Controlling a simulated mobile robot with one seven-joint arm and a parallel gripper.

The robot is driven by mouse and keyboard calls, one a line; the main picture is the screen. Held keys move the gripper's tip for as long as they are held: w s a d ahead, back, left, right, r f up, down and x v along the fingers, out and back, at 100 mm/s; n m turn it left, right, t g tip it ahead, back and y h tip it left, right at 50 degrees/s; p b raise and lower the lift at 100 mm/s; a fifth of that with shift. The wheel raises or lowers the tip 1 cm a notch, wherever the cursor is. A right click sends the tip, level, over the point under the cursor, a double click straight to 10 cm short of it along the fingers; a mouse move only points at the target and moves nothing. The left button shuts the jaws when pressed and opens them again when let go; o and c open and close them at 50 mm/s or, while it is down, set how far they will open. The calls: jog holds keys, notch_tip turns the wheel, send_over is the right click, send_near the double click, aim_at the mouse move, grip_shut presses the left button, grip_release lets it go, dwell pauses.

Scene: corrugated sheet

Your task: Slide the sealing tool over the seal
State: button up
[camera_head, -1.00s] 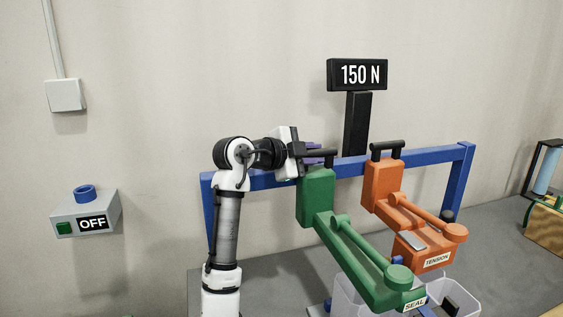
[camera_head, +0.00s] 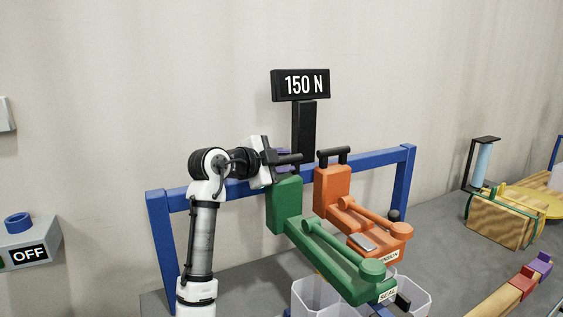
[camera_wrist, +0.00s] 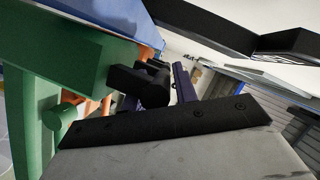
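The green sealing tool (camera_head: 322,251), labelled SEAL, hangs at the blue rail with its long lever pointing toward the front right. Its black top handle (camera_head: 289,159) is beside my gripper (camera_head: 273,160). In the wrist view my gripper's black fingers are wide apart, with a black handle (camera_wrist: 146,86) showing in the gap; contact is not clear. The tool's green body (camera_wrist: 65,60) fills the left of that view. I cannot make out the seal.
An orange tool (camera_head: 333,190) labelled TENSION hangs to the right on the blue rail (camera_head: 380,156). A purple part (camera_wrist: 183,82) is behind the handle. Clear bins (camera_head: 306,297) stand below. A display (camera_head: 300,85) reads 150 N. A strapped wooden crate (camera_head: 500,222) stands right.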

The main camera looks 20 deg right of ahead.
jog(key=shift+a, duration=0.35)
jog(key=b+v, duration=0.3)
jog(key=v, duration=1)
jog(key=shift+s+r+b, duration=0.2)
jog(key=shift+s+b, duration=0.05)
jog(key=shift+b, duration=0.05)
